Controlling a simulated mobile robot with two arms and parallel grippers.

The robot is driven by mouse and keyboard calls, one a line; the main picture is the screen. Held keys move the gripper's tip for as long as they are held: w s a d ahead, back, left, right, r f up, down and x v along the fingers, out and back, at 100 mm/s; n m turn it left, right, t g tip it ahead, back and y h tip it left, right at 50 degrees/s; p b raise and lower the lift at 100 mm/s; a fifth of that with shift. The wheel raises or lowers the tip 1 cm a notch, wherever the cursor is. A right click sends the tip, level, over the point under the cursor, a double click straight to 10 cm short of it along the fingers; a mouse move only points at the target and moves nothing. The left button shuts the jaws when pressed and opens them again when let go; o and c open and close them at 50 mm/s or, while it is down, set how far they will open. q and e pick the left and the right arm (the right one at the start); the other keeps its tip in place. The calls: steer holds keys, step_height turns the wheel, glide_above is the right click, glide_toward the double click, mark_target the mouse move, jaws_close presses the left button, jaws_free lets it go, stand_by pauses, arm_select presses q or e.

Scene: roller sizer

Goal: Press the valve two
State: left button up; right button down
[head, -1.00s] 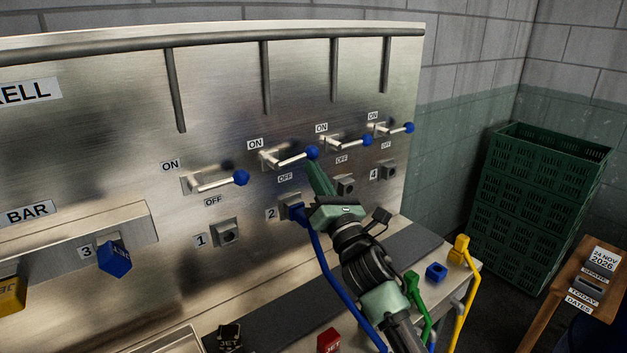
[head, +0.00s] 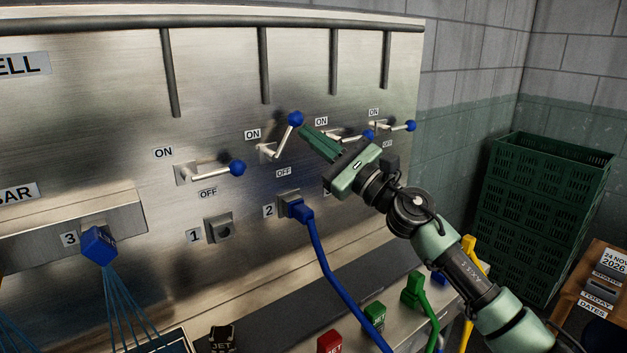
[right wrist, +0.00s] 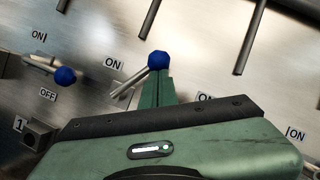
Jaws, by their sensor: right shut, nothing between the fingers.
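The valve two lever, above the number 2 label (head: 268,211), has a blue ball knob (head: 295,118) and a metal rod (head: 285,138). It is tilted up and to the right, beside its ON label (head: 252,134). My right gripper (head: 306,132) is shut and empty, with its green fingertips close to the knob's lower right. In the right wrist view the knob (right wrist: 158,60) sits at the fingertips (right wrist: 157,82); I cannot tell if they touch. A blue hose plug (head: 297,207) sits in socket 2. My left gripper is not in view.
Valve one's lever (head: 215,172) is left of valve two. The levers on the right (head: 398,127) are close to my right gripper, which partly hides one. A blue nozzle (head: 99,245) at label 3 sends out thin blue streams. Green crates (head: 540,190) stand at right.

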steer(key=shift+s+a+r+n+g+y+b, duration=0.15)
steer(key=shift+a+r+n+g+b, duration=0.3)
steer(key=shift+n, duration=0.6)
steer(key=shift+s+a+r+n+g+y+b, duration=0.1)
steer(key=shift+s+r+n+g+b, duration=0.15)
steer(key=shift+n+g+b, duration=0.6)
steer(key=shift+s+a+r+n+g+y+b, duration=0.1)
steer(key=shift+s+a+r+n+g+b, duration=0.2)
steer(key=shift+n, duration=0.9)
steer(key=shift+w, duration=0.1)
steer(key=shift+r, duration=0.2)
